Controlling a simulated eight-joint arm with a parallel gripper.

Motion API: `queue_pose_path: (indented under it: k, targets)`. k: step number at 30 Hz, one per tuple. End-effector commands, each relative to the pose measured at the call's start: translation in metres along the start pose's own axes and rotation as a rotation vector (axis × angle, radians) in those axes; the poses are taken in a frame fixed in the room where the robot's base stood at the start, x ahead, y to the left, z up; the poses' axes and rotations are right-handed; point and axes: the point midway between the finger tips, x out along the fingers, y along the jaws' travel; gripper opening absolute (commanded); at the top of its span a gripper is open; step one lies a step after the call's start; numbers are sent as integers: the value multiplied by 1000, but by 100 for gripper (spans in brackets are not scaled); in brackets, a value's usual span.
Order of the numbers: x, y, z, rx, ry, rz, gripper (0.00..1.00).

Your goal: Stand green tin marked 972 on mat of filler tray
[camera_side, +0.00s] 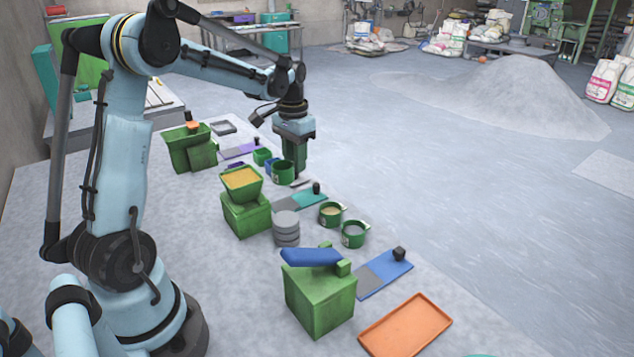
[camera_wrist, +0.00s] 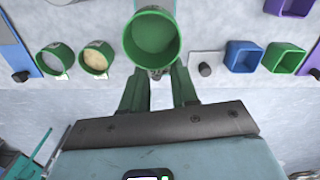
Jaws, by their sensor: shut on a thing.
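My gripper (camera_side: 294,170) points straight down over the row of tins and mats. It is shut on a round green tin (camera_side: 283,173) with a pale label. In the wrist view the tin (camera_wrist: 152,36) sits upright at the tips of my green fingers (camera_wrist: 159,76), open end towards the camera, its inside plain green. The number on its label is not readable. No marking shows which mat belongs to the filler tray.
Two round green tins (camera_side: 331,213) (camera_side: 354,234) stand nearby, holding tan and grey stuff. A teal mat (camera_side: 310,199) and a blue mat (camera_side: 385,274) lie along the row. Blue (camera_wrist: 244,56) and green (camera_wrist: 285,57) square tins stand to the right. Open floor lies beyond.

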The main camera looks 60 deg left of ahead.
Motion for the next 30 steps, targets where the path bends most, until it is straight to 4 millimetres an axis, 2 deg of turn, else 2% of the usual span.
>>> queue_pose_path:
  k: [18,30]
  targets:
    - [52,1,0,0,0,0,0]
    - [63,1,0,0,0,0,0]
